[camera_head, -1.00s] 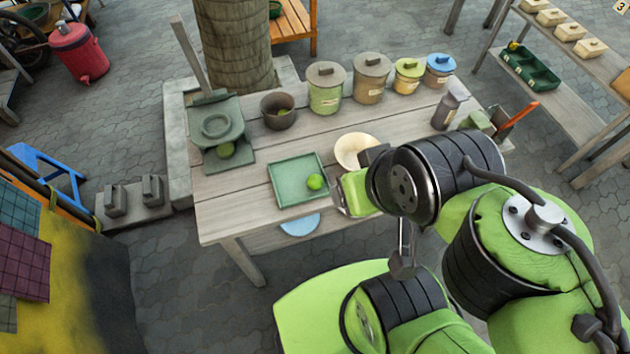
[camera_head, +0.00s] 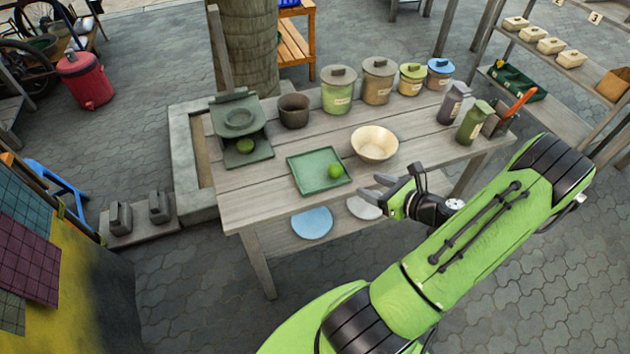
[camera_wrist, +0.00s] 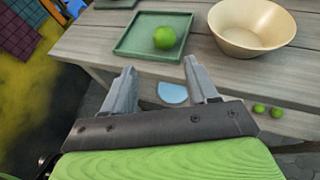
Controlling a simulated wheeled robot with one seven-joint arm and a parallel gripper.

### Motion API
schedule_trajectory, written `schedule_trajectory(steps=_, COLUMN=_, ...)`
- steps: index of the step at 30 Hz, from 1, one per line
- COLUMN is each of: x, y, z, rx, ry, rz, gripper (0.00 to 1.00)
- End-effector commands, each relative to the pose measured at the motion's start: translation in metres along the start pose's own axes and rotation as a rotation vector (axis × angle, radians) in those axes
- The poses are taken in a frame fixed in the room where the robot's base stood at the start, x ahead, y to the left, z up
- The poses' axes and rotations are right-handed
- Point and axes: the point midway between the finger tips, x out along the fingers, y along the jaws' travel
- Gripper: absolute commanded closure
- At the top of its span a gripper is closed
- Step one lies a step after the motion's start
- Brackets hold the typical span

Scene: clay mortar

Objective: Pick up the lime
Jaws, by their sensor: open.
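A green lime (camera_head: 335,170) sits in the right part of a square green tray (camera_head: 306,181) on the wooden table. It also shows in the wrist view (camera_wrist: 164,37), inside the tray (camera_wrist: 131,44). Another round green fruit (camera_head: 245,146) lies at the front of the dark green press-like stand at the left. My gripper (camera_head: 372,189) is open and empty, just off the table's front edge, to the right of and nearer than the tray. In the wrist view its two fingers (camera_wrist: 161,82) point toward the tray, apart from the lime.
A cream bowl (camera_head: 374,146) stands right of the tray. A dark pot (camera_head: 294,112) and several lidded canisters (camera_head: 338,92) line the table's back. A blue plate (camera_head: 312,223) lies on the lower shelf. In the wrist view, two small green fruits (camera_wrist: 268,110) show below the tabletop.

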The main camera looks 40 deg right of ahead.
Motion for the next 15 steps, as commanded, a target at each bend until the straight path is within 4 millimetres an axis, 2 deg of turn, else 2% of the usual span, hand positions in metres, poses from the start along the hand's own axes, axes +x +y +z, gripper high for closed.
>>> schedule_trajectory(steps=2, x=0.007, y=-0.002, z=-0.002, rx=0.02, ry=-0.011, rz=-0.009, gripper=0.42)
schedule_trajectory(steps=12, x=0.089, y=-0.001, z=-0.002, rx=0.012, ry=-0.007, rz=-0.003, gripper=0.42)
schedule_trajectory(steps=15, x=0.101, y=-0.002, z=-0.001, rx=0.013, ry=-0.006, rz=-0.006, gripper=0.42)
